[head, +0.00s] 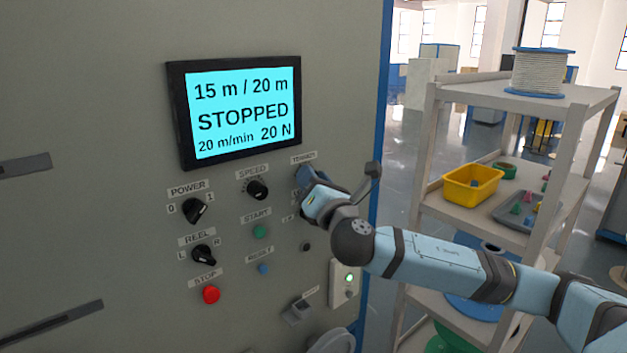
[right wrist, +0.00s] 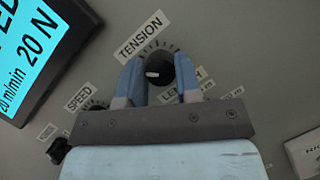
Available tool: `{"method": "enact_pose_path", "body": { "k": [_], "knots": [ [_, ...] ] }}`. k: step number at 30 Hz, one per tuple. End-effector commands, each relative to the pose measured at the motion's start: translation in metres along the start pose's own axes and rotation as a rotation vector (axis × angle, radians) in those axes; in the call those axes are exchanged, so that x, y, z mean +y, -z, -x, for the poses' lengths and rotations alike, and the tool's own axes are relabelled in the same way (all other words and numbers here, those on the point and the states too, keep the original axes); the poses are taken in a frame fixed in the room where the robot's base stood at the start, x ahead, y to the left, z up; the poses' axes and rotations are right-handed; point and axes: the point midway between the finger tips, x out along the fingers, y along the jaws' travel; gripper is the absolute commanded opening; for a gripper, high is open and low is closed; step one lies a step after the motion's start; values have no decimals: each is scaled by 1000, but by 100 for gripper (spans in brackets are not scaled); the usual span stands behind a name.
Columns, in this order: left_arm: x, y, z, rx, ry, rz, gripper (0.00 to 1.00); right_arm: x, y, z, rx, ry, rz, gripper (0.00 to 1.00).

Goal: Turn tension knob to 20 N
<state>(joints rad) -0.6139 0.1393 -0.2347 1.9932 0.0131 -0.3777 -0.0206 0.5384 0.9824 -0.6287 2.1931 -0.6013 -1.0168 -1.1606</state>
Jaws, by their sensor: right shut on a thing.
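The black tension knob (right wrist: 159,68) sits under its TENSION label (right wrist: 140,36) in the right wrist view, with a white mark on its face. My right gripper (right wrist: 160,75) is shut on the knob, one blue finger on each side. In the head view my right gripper (head: 305,178) covers the knob, below the TENSION label (head: 303,158). The screen (head: 242,113) reads 15 m / 20 m, STOPPED, 20 m/min and 20 N. My left gripper is not in view.
The speed knob (head: 257,190) is left of my right gripper. The power knob (head: 195,210), reel knob (head: 204,254), green start button (head: 260,231) and red stop button (head: 211,295) share the panel. A shelf rack (head: 470,95) with a yellow bin (head: 472,190) stands at right.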

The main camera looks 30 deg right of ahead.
Motion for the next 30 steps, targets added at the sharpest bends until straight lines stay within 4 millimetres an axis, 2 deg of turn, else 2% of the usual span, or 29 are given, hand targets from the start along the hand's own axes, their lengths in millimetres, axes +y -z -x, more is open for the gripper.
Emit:
{"method": "enact_pose_path", "body": {
  "k": [12, 30],
  "knots": [
    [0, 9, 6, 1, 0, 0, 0, 1, -1, -1, 14, 96, -236, 8],
    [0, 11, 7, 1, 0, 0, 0, 1, -1, 0, 18, 120, -295, 8]
  ]
}}
